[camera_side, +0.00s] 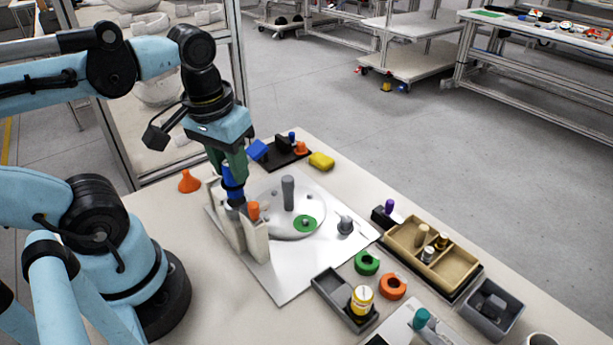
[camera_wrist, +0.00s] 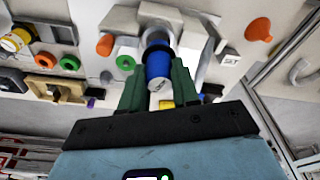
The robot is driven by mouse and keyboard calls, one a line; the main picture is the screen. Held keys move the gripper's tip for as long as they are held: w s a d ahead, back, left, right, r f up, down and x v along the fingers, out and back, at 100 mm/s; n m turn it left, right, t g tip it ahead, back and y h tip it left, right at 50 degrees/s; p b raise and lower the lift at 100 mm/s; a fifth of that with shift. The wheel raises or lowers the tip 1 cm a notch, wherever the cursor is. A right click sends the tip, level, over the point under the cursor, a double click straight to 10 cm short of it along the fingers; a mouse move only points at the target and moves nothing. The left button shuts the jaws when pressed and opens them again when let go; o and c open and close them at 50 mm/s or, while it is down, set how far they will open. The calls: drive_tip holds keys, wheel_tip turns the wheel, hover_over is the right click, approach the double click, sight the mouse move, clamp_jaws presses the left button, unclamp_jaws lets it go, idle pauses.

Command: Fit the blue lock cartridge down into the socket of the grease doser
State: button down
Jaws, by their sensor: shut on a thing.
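The blue lock cartridge (camera_side: 229,180) is held upright between the green fingers of my gripper (camera_side: 233,170). In the wrist view the cartridge (camera_wrist: 159,66) sits between both fingers of my gripper (camera_wrist: 158,88), which are shut on it. Its lower end is at a dark grey round part (camera_side: 236,204) between pale upright walls (camera_side: 233,230); this looks like the socket of the grease doser. The round part also shows in the wrist view (camera_wrist: 155,38). The cartridge's lower end is partly hidden, so I cannot tell how deep it sits.
An orange knob (camera_side: 253,211) stands close beside the cartridge. A grey post (camera_side: 288,193) rises from the metal plate (camera_side: 287,285). An orange funnel (camera_side: 189,182) stands to the left. A wooden tray (camera_side: 455,278), green ring (camera_side: 367,262) and orange ring (camera_side: 392,286) lie to the right.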

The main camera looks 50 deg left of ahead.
sight(233, 182)
drive_tip(key=shift+f, duration=1.8)
drive_tip(key=shift+f, duration=0.15)
drive_tip(key=c, duration=0.8)
unclamp_jaws()
drive_tip(key=shift+d, duration=0.1)
wheel_tip(233, 182, up, 12)
drive_tip(key=s, duration=0.2)
drive_tip(key=w+f+m+t, duration=0.1)
drive_tip(key=w+f+t, duration=0.1)
drive_tip(key=w+f, duration=0.1)
drive_tip(key=w+d+f+m+t, duration=0.1)
drive_tip(key=w+f+m, duration=0.1)
drive_tip(key=w+f, duration=0.1)
drive_tip(key=w+f+m+t, duration=0.1)
drive_tip(key=w+f+t, duration=0.1)
drive_tip(key=w+f, duration=0.1)
drive_tip(key=shift+w+d+f+t+h, duration=0.15)
drive_tip(key=shift+w+d+t+h, duration=0.2)
drive_tip(key=shift+w, duration=0.4)
